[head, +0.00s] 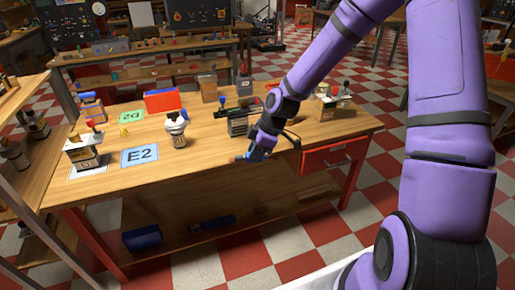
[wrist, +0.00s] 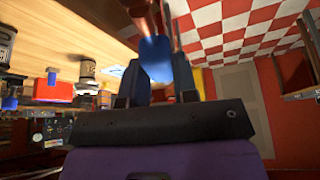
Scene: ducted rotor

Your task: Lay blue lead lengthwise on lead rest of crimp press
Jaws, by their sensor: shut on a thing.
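My gripper (head: 254,152) is in front of the workbench's front edge, a little right of its middle. It is shut on a blue piece, which I take to be the blue lead (wrist: 155,48), between the dark fingers (wrist: 158,82) in the wrist view. A reddish tip (head: 235,159) shows at the left of the gripper in the head view. A dark machine with a lever (head: 237,124) stands on the bench just behind the gripper, partly hidden by my arm. It may be the crimp press; I cannot tell for sure. Its lead rest cannot be made out.
The workbench (head: 210,165) bears an E2 card (head: 140,156), a green card (head: 131,117), a white-topped device (head: 177,130), a red bin (head: 162,101) and a device at left (head: 84,152). Its front middle is bare. A red drawer (head: 333,156) is at right.

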